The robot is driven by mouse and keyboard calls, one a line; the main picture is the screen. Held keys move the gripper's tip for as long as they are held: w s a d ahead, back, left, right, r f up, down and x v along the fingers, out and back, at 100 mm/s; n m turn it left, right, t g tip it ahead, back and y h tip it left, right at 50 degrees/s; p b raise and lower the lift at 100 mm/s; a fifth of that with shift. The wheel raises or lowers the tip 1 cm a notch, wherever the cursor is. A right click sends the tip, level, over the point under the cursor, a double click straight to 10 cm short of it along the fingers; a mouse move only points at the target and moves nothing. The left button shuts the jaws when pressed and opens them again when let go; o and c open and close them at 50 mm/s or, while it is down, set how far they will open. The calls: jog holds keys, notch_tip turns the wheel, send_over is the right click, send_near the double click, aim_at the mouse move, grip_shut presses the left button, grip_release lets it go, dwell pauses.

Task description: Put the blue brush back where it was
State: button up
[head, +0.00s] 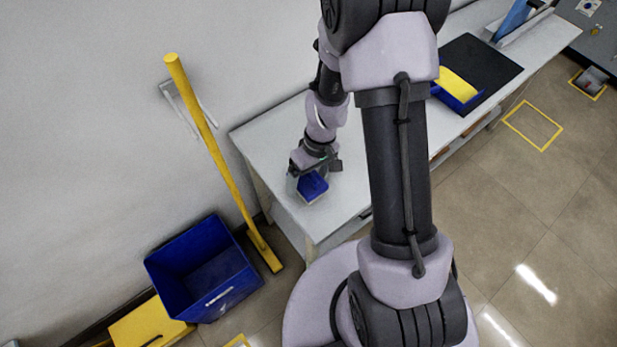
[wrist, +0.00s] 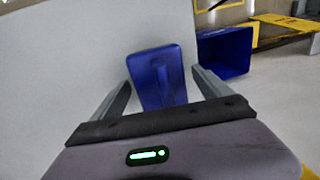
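A blue thing that looks like the brush (head: 313,185) is at the near left end of the white table, just below my gripper. In the wrist view the blue brush (wrist: 158,72) lies between my two fingers, with a raised handle-like part along its middle. My gripper (wrist: 162,76) is open around it, and narrow gaps show between the fingers and its sides. In the head view my gripper (head: 311,188) points down at the table end. I cannot tell whether the brush touches the tabletop.
The white table (head: 272,150) runs along the wall. A black mat (head: 482,60) bears a blue-and-yellow thing (head: 457,88). A blue bin (head: 205,270), a yellow-handled pole (head: 212,140) and a yellow thing (head: 148,325) stand left of the table. A yellow floor outline (head: 533,125) is empty.

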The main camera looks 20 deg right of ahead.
notch_tip(320, 180, up, 12)
jog(key=d+r+p, duration=0.1)
jog(key=d+p, duration=0.1)
jog(key=p, duration=0.3)
notch_tip(320, 180, up, 8)
jog(key=m+t, duration=0.2)
send_over(315, 174)
jog(key=a, duration=0.2)
jog(key=s+a+r+m+t, duration=0.4)
jog(key=s+r+m, duration=0.2)
jog(key=s+r, duration=0.7)
notch_tip(315, 174, up, 2)
jog(key=shift+s+a+r+t, duration=0.15)
jog(key=shift+s+r+t, duration=0.1)
jog(key=shift+t, duration=0.05)
